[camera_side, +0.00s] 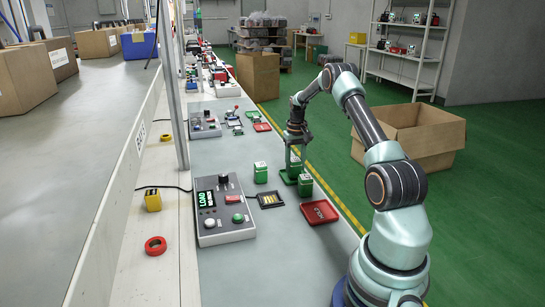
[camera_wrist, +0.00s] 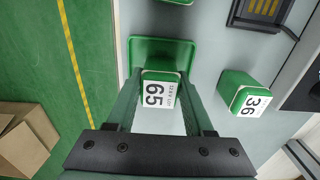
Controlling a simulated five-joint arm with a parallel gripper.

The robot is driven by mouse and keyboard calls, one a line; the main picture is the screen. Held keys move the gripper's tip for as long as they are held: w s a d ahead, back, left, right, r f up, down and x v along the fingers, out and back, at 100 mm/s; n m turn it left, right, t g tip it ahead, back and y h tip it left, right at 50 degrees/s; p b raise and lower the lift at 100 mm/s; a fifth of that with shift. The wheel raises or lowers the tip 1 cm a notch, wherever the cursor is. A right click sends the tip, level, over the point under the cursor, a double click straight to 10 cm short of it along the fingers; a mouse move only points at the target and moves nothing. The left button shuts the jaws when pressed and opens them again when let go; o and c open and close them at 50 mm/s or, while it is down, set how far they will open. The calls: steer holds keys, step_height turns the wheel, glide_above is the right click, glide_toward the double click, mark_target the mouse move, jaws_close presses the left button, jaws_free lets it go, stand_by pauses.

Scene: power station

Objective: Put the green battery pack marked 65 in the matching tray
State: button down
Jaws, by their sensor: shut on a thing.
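My gripper (camera_side: 294,158) is shut on the green battery pack with a white top marked 65 (camera_wrist: 159,92), with one finger on each side of it. In the wrist view the pack is upright and overlaps the near part of a green tray (camera_wrist: 142,50). The tray also shows in the side view (camera_side: 285,179), under my gripper. I cannot tell whether the pack touches the tray floor. A green pack marked 36 (camera_wrist: 244,92) stands apart to the right in the wrist view. Another green pack (camera_side: 305,185) stands close to the tray in the side view.
A red tray (camera_side: 320,212) and a dark slotted holder (camera_side: 270,200) lie nearer the side camera. A grey control box (camera_side: 222,212) with a lit LOAD display stands left of them. An open cardboard box (camera_side: 408,138) is on the green floor beyond the bench edge.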

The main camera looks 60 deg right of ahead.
steer(key=shift+c, duration=1.4)
jaws_free()
steer(key=shift+f, duration=0.1)
